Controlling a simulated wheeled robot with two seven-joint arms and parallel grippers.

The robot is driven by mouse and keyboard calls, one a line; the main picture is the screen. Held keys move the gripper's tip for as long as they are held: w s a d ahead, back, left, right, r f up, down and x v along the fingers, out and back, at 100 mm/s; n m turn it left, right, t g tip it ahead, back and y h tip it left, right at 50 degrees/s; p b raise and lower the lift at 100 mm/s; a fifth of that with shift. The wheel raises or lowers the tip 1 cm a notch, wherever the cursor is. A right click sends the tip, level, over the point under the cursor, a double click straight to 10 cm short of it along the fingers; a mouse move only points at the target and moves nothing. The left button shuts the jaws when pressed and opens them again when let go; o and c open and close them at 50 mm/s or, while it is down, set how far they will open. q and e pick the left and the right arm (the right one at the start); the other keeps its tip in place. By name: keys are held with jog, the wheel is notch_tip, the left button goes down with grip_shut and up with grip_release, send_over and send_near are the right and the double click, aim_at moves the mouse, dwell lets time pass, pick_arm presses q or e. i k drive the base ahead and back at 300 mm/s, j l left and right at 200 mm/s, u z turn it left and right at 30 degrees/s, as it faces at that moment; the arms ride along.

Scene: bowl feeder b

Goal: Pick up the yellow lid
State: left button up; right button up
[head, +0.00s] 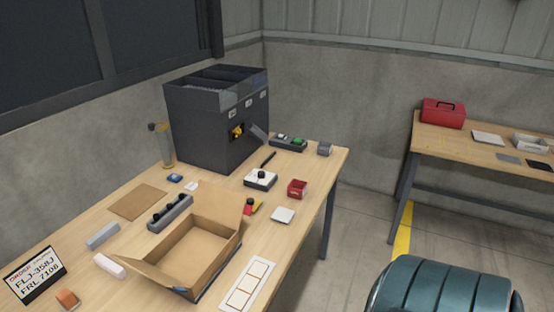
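A small yellow piece (237,131) shows at the front opening of the dark grey feeder box (205,135); I cannot tell whether it is a lid. A second bit of yellow (257,207) lies beside a small red and black item (249,207), just behind the open cardboard box (196,250); its shape is too small to tell. No clearly recognisable yellow lid shows. Neither of my grippers is in view.
The wooden table (290,240) also holds a white block with a black knob (260,179), a red bin (297,188), a dark grey rack (170,213) and an order sign (35,276). A teal padded seat (440,290) stands at lower right. A second table (470,140) holds a red toolbox (443,113).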

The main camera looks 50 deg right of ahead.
aim_at(255, 203)
jog(key=l+z, duration=0.1)
jog(key=l, duration=0.9)
jog(key=i+l+z, duration=0.1)
jog(key=l, duration=0.85)
